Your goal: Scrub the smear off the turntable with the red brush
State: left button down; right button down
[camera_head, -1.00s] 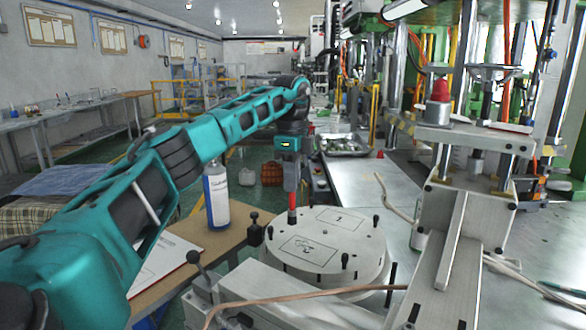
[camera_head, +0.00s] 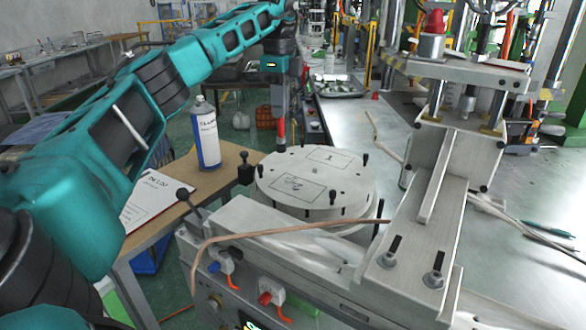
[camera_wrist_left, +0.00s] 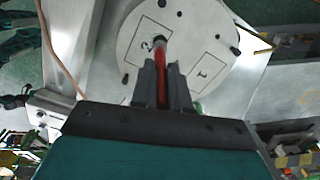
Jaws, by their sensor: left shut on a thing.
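The round pale metal turntable (camera_head: 345,184) has boxes marked 1 and 2 on its top. It also shows in the left wrist view (camera_wrist_left: 190,18). My left gripper (camera_head: 280,112) is shut on the red brush (camera_head: 281,132), holding it upright at the turntable's back-left rim. In the left wrist view my left gripper (camera_wrist_left: 164,75) has both fingers around the red brush (camera_wrist_left: 164,58). The brush's dark tip is close to the box marked 2; I cannot tell whether it touches. I cannot make out the smear for certain. My right gripper is not in view.
Black pegs stand around the turntable rim. A white bottle (camera_head: 205,135) and a clipboard (camera_head: 160,195) are on the wooden side table (camera_head: 228,168) at left. A copper-coloured tube (camera_head: 285,229) crosses in front. The press frame (camera_head: 425,200) stands close at right.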

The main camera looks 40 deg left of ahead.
pick_arm(q)
jog(key=shift+f, duration=0.1)
jog(key=f+b, duration=0.2)
jog(key=f, duration=0.1)
jog(key=s+f+b, duration=0.1)
jog(key=f, duration=0.1)
jog(key=shift+s+d+f+b, duration=0.1)
jog(key=shift+s+f+b, duration=0.1)
jog(key=shift+f+b, duration=0.2)
jog(key=shift+f+b, duration=0.4)
jog(key=shift+f, duration=0.6)
dwell(0.8)
